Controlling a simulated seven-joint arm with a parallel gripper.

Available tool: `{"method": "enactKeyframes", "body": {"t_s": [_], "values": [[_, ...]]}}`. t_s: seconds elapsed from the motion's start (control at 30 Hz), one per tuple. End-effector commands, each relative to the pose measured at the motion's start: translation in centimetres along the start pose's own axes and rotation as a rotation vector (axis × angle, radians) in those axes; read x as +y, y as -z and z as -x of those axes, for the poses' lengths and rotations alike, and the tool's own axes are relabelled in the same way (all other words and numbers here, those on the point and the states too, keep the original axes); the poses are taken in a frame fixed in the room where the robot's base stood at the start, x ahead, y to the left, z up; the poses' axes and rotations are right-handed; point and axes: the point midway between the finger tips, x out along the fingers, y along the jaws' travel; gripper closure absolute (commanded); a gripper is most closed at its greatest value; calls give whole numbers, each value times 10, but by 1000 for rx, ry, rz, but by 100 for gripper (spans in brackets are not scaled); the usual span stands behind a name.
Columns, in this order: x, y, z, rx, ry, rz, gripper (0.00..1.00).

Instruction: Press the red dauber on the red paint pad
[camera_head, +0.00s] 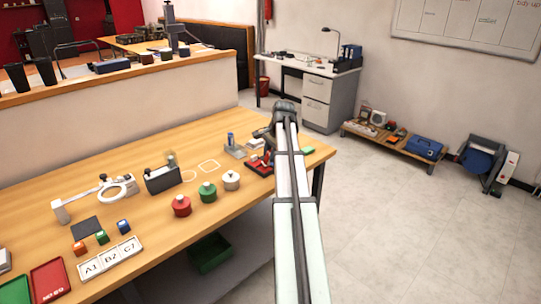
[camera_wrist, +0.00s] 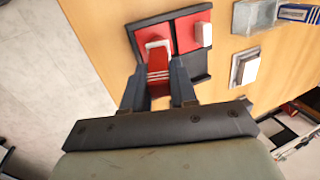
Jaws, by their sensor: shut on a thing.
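In the wrist view my gripper (camera_wrist: 157,74) is shut on a red dauber (camera_wrist: 158,62) with white stripes. The dauber is between the two dark fingers, over a black-framed tray (camera_wrist: 194,69) with red areas. A red paint pad (camera_wrist: 185,35) shows in the tray, with a white piece (camera_wrist: 203,34) at its right. Whether the dauber touches the tray's surface cannot be told. In the head view the tray shows partly at the table's right end as a red and black patch (camera_head: 261,165); my arm hides the rest.
A grey box (camera_wrist: 255,15), a blue striped block (camera_wrist: 298,13) and a white block on a plate (camera_wrist: 245,69) are beside the tray. The table's edge is close to the tray.

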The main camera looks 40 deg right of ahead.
Motion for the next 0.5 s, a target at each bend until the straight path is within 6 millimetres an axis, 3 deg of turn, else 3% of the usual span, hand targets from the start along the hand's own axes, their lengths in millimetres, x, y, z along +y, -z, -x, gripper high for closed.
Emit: {"method": "enactKeyframes", "body": {"t_s": [0.5], "values": [[-10, -1, 32, 0, 1, 0, 100]]}}
